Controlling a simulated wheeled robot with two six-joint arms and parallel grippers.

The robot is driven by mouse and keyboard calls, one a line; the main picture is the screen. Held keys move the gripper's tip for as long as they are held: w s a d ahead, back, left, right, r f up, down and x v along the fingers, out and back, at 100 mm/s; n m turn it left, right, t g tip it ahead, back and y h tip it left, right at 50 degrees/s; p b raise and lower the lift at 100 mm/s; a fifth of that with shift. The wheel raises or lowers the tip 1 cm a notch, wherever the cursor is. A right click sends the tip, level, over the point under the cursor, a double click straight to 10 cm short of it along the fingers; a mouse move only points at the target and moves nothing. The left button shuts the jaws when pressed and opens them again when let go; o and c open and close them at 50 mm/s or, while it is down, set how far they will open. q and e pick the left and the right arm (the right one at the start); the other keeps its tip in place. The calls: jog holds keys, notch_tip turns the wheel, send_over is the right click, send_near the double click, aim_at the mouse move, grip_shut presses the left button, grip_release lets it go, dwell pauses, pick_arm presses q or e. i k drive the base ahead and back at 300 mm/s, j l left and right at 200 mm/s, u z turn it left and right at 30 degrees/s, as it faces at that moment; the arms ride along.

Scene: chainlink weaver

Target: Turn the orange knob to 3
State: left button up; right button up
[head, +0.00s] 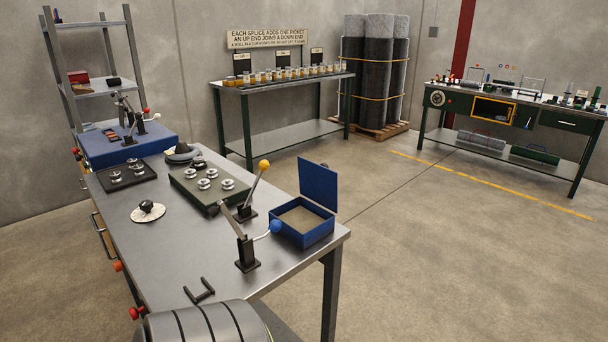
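An orange knob (118,265) sticks out from the left side of the near metal workbench (165,265), below its top edge. It is small in the head view, and I cannot read any numbers or a pointer on it. A redder knob (136,313) sticks out lower on the same side.
Levers with a yellow ball (264,165) and a blue ball (275,226) rise beside an open blue box (303,227). Open floor (420,250) lies right.

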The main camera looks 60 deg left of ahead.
aim_at(119, 266)
jog(key=i+j+u, duration=0.1)
jog(key=i+u, duration=0.75)
jog(key=i+l+u, duration=0.15)
jog(key=u, duration=0.25)
jog(key=i+l+u, duration=0.4)
jog(key=i+u, duration=0.2)
jog(key=u, duration=0.25)
jog(key=i+l+u, duration=0.1)
jog(key=u, duration=0.4)
jog(key=i+l+u, duration=0.25)
jog(key=u, duration=0.2)
jog(key=i+l+u, duration=0.2)
jog(key=u, duration=0.3)
jog(key=i+l+u, duration=0.25)
jog(key=l+u, duration=0.25)
jog(key=j+z, duration=0.15)
jog(key=j, duration=0.4)
jog(key=j+z, duration=0.15)
jog(key=j, duration=0.45)
jog(key=j+z, duration=0.1)
jog(key=j, duration=0.45)
jog(key=j+z, duration=0.15)
jog(key=j, duration=0.45)
jog(key=j+z, duration=0.15)
jog(key=j, duration=0.4)
jog(key=k+j+z, duration=0.15)
jog(key=j, duration=0.4)
jog(key=k+j+z, duration=0.15)
jog(key=j, duration=0.4)
